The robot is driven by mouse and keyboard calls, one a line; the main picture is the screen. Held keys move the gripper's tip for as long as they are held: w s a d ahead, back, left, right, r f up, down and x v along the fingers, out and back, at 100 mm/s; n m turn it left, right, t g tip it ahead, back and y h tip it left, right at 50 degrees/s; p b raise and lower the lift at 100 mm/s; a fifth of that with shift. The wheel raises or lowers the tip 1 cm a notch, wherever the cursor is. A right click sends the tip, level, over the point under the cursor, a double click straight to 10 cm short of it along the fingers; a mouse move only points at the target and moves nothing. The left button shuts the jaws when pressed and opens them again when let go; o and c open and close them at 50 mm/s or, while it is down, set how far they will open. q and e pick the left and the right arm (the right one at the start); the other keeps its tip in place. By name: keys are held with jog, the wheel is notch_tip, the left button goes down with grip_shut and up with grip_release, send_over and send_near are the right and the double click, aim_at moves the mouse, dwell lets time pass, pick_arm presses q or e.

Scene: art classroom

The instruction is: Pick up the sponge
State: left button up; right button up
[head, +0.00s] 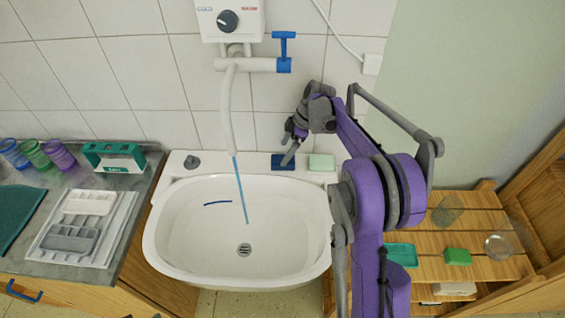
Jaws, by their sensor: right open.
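A dark blue block (279,163), which looks like a sponge, lies on the back ledge of the white sink (163,215). My right gripper (289,150) is open, with its fingers pointing down over this block's right part. It hides some of the block, and I cannot tell whether it touches it. A pale green block (321,162), soap or another sponge, lies just right of it on the ledge. A bright green block (457,256), also sponge-like, sits on the wooden slatted shelf at the right. My left gripper is not in view.
A thin blue stream runs from the white spout (228,110) into the basin. A grey counter (20,180) at the left holds cups (37,154), a green holder (115,157) and white trays (90,202). The wooden shelf (480,218) carries a teal dish (402,254) and glassware (498,246).

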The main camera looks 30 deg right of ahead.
aim_at(281, 159)
jog(key=x, duration=0.5)
jog(key=shift+s, duration=0.25)
jog(key=c, duration=1.4)
